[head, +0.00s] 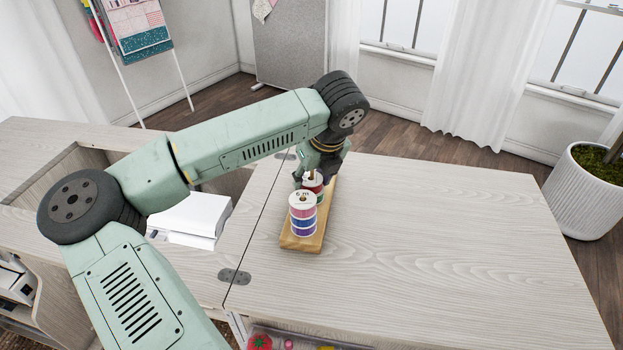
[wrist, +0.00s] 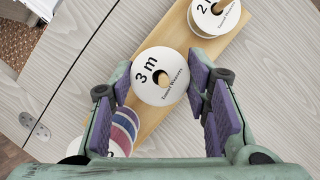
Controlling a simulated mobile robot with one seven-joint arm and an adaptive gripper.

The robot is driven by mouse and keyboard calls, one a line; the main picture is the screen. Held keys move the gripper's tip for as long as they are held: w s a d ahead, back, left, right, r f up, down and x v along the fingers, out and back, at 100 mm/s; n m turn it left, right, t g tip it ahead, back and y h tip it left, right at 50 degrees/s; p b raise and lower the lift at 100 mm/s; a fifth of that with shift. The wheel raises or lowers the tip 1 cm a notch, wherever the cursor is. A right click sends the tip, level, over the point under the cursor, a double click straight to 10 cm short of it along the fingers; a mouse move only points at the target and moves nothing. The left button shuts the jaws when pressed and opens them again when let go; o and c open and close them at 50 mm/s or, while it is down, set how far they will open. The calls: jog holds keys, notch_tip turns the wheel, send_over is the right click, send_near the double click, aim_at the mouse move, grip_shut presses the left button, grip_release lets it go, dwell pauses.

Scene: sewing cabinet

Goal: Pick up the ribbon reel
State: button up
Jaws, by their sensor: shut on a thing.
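A ribbon reel (wrist: 150,66) with a white top marked "3 m" sits in the middle of a wooden stand (wrist: 180,42) in the wrist view, a wooden peg through its hole. My gripper (wrist: 160,78) is shut on this reel, one purple pad on each side. In the head view my gripper (head: 318,168) is over the far part of the stand (head: 300,243) and partly hides the reels there. A second reel (wrist: 213,14), marked "2 m", stands at the top of the wrist view. A pink and purple stack (head: 303,222) with a white top stands at the stand's near end.
The stand lies on a pale wood tabletop (head: 440,260), bare to the right. A hinged seam runs left of the stand. A white machine (head: 190,215) sits in the cabinet opening at left. A clear box (head: 300,340) with small items is below the front edge.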

notch_tip(320, 180, up, 28)
jog(key=b, duration=0.3)
jog(key=shift+a+f, duration=0.1)
jog(key=shift+f, duration=0.05)
dwell(0.5)
